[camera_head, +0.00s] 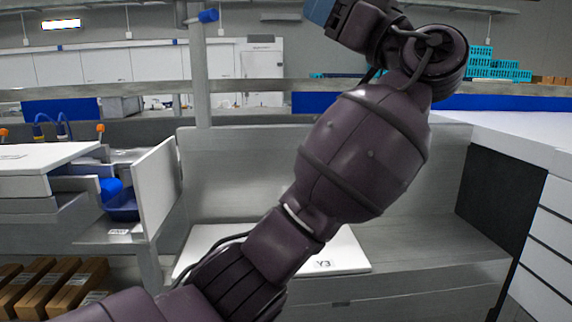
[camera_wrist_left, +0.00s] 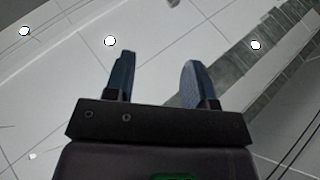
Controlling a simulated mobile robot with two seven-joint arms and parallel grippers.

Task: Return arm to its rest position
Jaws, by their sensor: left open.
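My left arm crosses the head view from the bottom left up to the top right. My left gripper (camera_head: 322,12) is raised at the top edge of the head view, where the frame cuts it off. In the left wrist view the left gripper (camera_wrist_left: 156,78) shows two blue fingers, apart, with nothing between them. Behind them is the ceiling with several round lights. My right gripper is in neither view.
A white board marked Y3 (camera_head: 346,258) lies on the grey bench behind my arm. A blue scoop-like bin (camera_head: 122,207) is at the left. Cardboard boxes (camera_head: 50,285) stand low at the left. A white counter (camera_head: 520,135) is at the right. Teal crates (camera_head: 481,58) stand behind.

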